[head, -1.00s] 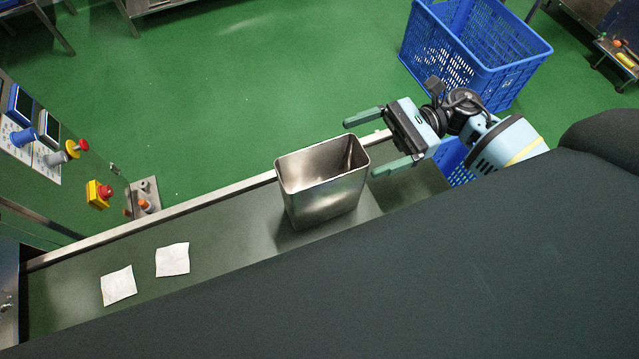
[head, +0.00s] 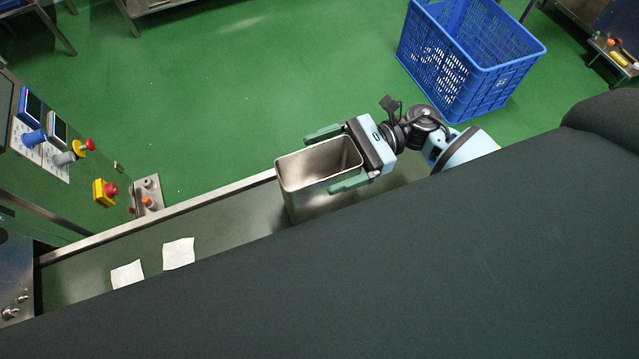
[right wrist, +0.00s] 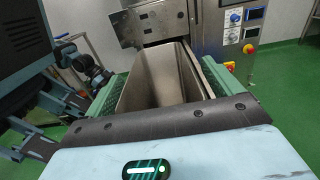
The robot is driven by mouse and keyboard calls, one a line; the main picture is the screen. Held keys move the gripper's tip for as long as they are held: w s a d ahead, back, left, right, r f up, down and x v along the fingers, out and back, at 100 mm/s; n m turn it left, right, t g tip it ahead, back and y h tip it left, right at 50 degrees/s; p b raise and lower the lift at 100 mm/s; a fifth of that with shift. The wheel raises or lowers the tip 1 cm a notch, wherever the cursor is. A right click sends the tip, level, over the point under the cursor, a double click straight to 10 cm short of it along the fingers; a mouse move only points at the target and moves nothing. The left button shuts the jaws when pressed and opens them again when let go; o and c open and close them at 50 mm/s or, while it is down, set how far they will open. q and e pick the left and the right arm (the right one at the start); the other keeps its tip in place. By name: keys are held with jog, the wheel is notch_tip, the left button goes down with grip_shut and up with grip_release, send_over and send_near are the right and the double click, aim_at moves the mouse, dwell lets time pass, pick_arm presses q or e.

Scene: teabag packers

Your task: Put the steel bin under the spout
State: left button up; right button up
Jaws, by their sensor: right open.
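The steel bin (head: 318,199) is an open-topped, empty rectangular box standing upright on the green conveyor belt (head: 215,226). My right gripper (head: 336,159) is open, with one green finger along each long side of the bin near its rim. It does not hold the bin; whether the fingers touch it is unclear. In the right wrist view the bin (right wrist: 165,80) lies between the two fingers, its opening facing the camera. My left gripper is not in the head view. I cannot make out the spout for certain.
Two white teabags (head: 178,253) lie on the belt left of the bin. A control panel with buttons (head: 60,140) stands at the left. A blue crate (head: 470,75) is on the green floor behind my right arm. A metal rail (head: 160,217) edges the belt.

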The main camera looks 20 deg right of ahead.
jog(key=c, duration=1.5)
